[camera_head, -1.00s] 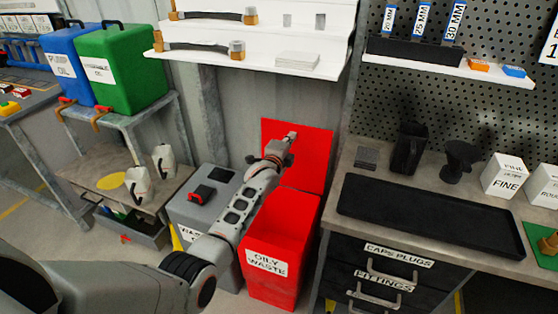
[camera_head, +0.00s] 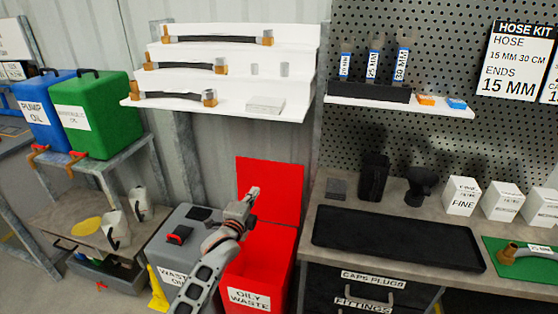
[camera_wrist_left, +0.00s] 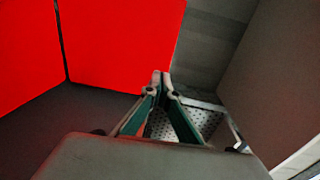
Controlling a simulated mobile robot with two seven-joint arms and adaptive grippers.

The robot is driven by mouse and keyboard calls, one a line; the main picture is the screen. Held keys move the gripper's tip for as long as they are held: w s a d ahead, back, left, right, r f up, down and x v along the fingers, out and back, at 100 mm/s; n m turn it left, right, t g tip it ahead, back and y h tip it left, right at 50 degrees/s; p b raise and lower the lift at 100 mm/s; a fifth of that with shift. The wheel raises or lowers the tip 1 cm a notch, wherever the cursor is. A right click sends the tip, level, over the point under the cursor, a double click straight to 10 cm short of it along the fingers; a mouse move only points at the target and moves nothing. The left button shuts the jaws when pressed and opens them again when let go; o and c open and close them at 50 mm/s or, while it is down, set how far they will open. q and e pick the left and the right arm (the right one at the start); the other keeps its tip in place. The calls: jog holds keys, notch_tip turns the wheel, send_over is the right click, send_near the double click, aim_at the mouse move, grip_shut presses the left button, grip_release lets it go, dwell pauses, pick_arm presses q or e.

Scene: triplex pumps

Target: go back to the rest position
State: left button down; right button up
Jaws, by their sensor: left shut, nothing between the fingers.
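My left gripper (camera_head: 248,196) is above the red oily waste bin (camera_head: 262,262), in front of its raised red lid (camera_head: 270,188). Its fingers are together with nothing held. In the left wrist view the closed fingers (camera_wrist_left: 161,80) show at the centre, with red panels behind on the left and grey surfaces on the right. My left arm comes up from the bottom of the head view. My right gripper is in neither view.
A grey waste bin (camera_head: 165,248) stands left of the red bin. The workbench on the right holds a black tray (camera_head: 390,238), a black funnel (camera_head: 421,186) and white boxes (camera_head: 462,195). A white stepped shelf (camera_head: 215,106) with hoses hangs above. Oil cans (camera_head: 95,115) stand left.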

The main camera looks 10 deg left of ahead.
pick_arm(q)
jog(key=s+d+f+n+g, duration=0.1)
jog(key=s+f+n, duration=0.3)
jog(key=s, duration=0.9)
jog(key=s+d+f+n+g+h, duration=0.1)
jog(key=s+f+n+g, duration=0.2)
jog(key=s+f, duration=0.6)
jog(key=s+d+f+n+g+h, duration=0.1)
jog(key=s+f+n, duration=0.5)
jog(key=s, duration=1.2)
jog(key=shift+d+f+n+g, duration=0.25)
jog(key=shift+d+n+g, duration=0.25)
jog(key=shift+d+g, duration=0.1)
